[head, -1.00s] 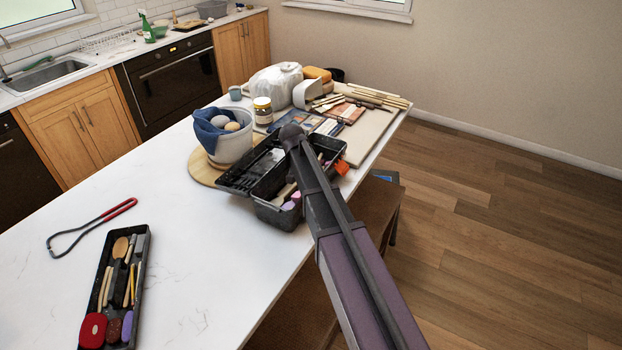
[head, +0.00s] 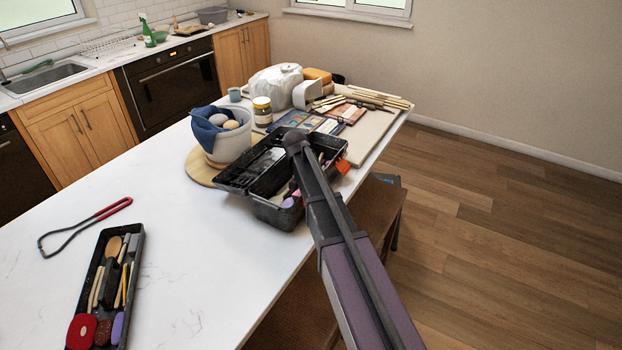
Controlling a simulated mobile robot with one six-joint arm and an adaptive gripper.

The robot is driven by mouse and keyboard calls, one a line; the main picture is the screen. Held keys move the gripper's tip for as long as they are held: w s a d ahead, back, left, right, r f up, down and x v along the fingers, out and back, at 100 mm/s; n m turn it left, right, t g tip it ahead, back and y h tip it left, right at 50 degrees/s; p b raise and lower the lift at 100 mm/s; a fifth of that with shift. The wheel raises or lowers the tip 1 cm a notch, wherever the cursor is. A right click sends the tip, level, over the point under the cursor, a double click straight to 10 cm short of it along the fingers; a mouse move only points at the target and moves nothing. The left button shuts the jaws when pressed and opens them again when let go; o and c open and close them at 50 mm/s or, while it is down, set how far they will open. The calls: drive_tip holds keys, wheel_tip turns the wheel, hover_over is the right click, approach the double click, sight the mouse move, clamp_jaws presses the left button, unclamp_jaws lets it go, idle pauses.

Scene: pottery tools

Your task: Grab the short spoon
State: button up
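A short wooden spoon (head: 113,246) with a rounded tan bowl lies in a narrow black tray (head: 137,251) at the lower left of the head view. Its bowl is at the tray's far end; its handle is hard to separate from the tools beside it. My arm reaches in from the lower right, its dark rounded end over the open black toolbox (head: 276,213), well to the right of the tray. I see no gripper fingers.
The tray also holds several tools, a red sponge (head: 81,331) and a purple piece. A red-handled loop tool (head: 112,209) lies beyond it. A pot (head: 231,148) stands on a round board behind the toolbox. White counter between tray and toolbox is clear.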

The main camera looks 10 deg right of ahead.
idle(0.3)
clamp_jaws()
drive_tip(key=shift+r, duration=0.15)
wheel_tip(320, 180, up, 10)
drive_tip(key=p, duration=1)
drive_tip(key=shift+f, duration=0.2)
drive_tip(key=shift+r, duration=0.15)
idle(0.6)
